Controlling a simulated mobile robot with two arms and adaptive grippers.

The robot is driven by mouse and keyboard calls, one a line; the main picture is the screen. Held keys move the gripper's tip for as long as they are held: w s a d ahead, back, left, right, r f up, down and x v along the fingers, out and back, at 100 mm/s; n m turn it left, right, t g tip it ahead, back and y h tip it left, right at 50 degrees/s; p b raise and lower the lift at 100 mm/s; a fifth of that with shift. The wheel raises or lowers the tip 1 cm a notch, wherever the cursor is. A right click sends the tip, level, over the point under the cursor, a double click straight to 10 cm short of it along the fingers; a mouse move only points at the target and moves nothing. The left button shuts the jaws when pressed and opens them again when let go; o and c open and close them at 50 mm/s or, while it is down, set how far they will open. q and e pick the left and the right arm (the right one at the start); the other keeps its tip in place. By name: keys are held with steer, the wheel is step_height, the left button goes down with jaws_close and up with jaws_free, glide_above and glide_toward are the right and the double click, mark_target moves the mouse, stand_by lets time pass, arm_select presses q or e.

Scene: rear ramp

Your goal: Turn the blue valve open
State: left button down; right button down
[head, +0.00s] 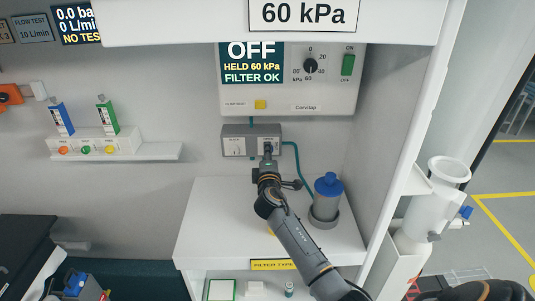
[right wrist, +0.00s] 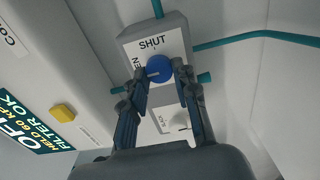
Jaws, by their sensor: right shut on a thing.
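The blue valve (right wrist: 159,69) is a round knob on a grey box with a white label, in the right wrist view. SHUT is printed above it, and the letters EN show at its left, partly covered by a finger. My right gripper (right wrist: 160,77) is shut on the knob, one finger on each side. In the head view my right gripper (head: 268,153) reaches the right part of the grey valve box (head: 236,142) and hides the knob. My left gripper is not in view.
Above is a panel (head: 290,86) reading OFF, HELD 60 kPa, FILTER OK. The white counter (head: 215,215) is clear at left.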

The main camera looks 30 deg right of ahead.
steer(key=shift+d+r, duration=0.1)
steer(key=shift+r, duration=0.1)
steer(key=c, duration=1.2)
jaws_free()
steer(key=shift+o, duration=0.9)
steer(key=shift+f, duration=0.15)
steer(key=v, duration=1.2)
steer(key=shift+f, duration=0.15)
